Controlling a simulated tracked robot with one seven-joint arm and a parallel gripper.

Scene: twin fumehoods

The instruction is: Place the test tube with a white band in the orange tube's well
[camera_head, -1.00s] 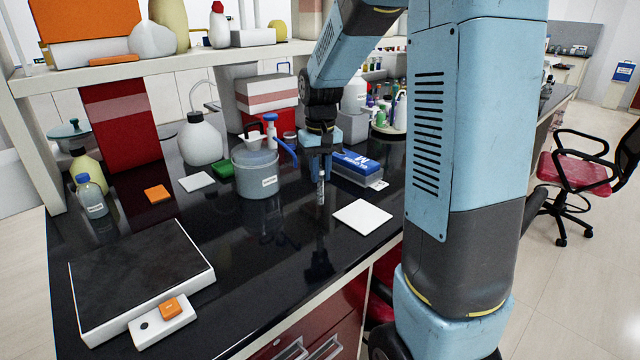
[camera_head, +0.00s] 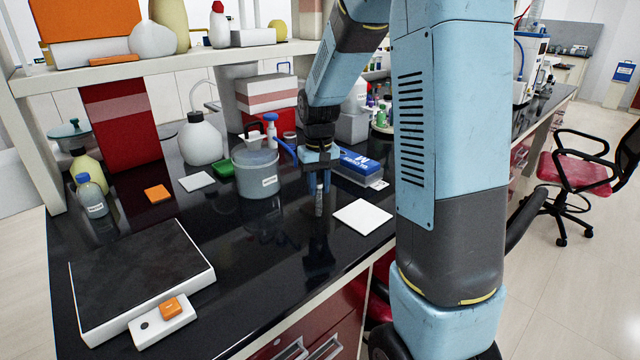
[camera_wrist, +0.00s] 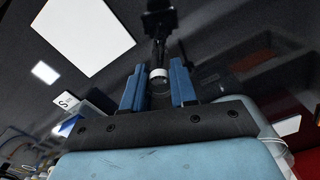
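My gripper (camera_head: 319,198) hangs over the black bench, pointing down. It is shut on a test tube (camera_head: 319,204), which is upright and grey-white in the head view. In the wrist view the two blue fingers (camera_wrist: 159,88) stand on either side of the tube, and its white band (camera_wrist: 159,74) shows between them. The tube's lower end is above the glossy bench, whose dark reflection shows below. I cannot make out an orange tube or its well in either view.
A white square plate (camera_head: 363,217) lies right of the gripper. A blue box (camera_head: 357,163) is behind it and a grey bucket (camera_head: 256,173) to the left. An orange square (camera_head: 157,194) and a balance (camera_head: 140,280) are farther left. The bench front is clear.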

